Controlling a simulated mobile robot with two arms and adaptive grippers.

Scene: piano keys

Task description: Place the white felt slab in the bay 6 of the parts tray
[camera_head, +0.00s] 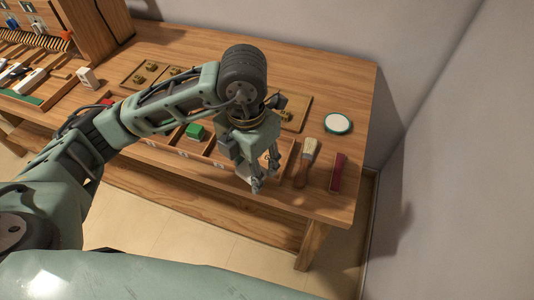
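My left gripper (265,178) points down over the right end of the parts tray (201,163). Its two fingers stand apart, and I see nothing held between them. The wooden tray runs along the front of the bench, with small pale labels on its front edge that are too small to read. A green block (195,131) sits in one of its bays. My arm and gripper hide much of the tray, so I cannot pick out bay 6 surely. I cannot make out the white felt slab for certain. My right gripper is not in view.
Right of the tray lie a wooden-handled brush (307,157), a dark red bar (338,172) and a round green-rimmed white-topped tin (338,123). Behind are wooden boards with brass-coloured parts (150,68). A small whitish block (88,78) stands at left near piano keys (30,80).

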